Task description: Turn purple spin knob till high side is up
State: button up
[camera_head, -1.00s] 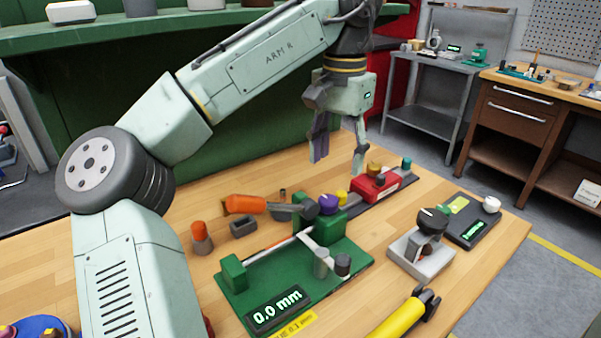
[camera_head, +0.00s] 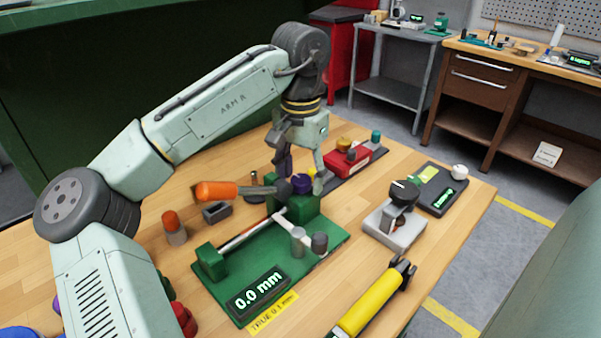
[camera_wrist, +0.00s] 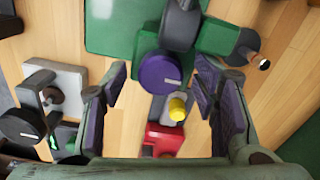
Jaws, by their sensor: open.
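The purple spin knob (camera_head: 301,183) sits on top of the green block of a green fixture (camera_head: 215,293). In the wrist view the round purple knob (camera_wrist: 160,73) shows a short white mark on its lower right part. My gripper (camera_head: 301,180) points down over the knob, its two fingers to either side of it. In the wrist view my gripper (camera_wrist: 160,92) is open, with purple pads, and the knob lies between and slightly beyond the fingertips. No contact with the knob is visible. The fixture's display (camera_head: 258,291) reads 0.0 mm.
An orange-handled tool (camera_head: 217,190) lies close left of the knob. A yellow knob (camera_wrist: 177,107) and a red block (camera_head: 347,158) are close behind.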

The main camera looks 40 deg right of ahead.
jog(key=shift+f, duration=0.1)
jog(key=shift+c, duration=0.6)
jog(key=c, duration=1)
jog(key=shift+c, duration=0.2)
jog(key=shift+m, duration=0.3)
jog(key=m+p, duration=0.1)
jog(key=m, duration=0.1)
jog(key=shift+m, duration=0.3)
jog(key=m, duration=1)
jog(key=shift+w, duration=0.1)
jog(key=shift+m, duration=2.2)
